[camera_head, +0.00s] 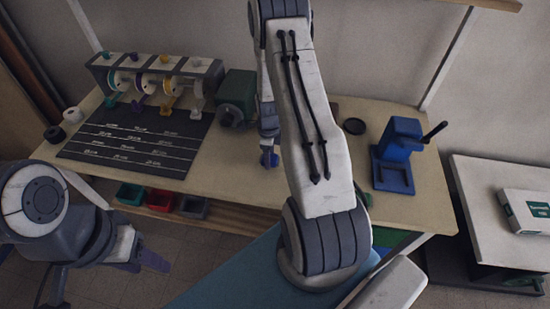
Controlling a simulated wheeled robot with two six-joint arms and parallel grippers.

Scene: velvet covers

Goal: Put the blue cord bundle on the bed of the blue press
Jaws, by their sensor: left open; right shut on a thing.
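The blue press (393,175) stands at the right end of the workbench, with a flat blue bed at its front and a dark lever at upper right. No cord bundle shows on the bed. My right gripper (268,150) is partly hidden behind my arm, left of the press. It is shut on a small blue thing, apparently the blue cord bundle (269,159), above the bench's middle. My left gripper (145,262) is open, low at the left in front of the bench, away from the press.
The workbench (236,177) carries a spool rack (155,69), a dark marked mat (136,138), a green machine (237,95) and a round black dish (354,126). Coloured bins (160,198) sit below the front edge. A side table (490,190) with a box stands right.

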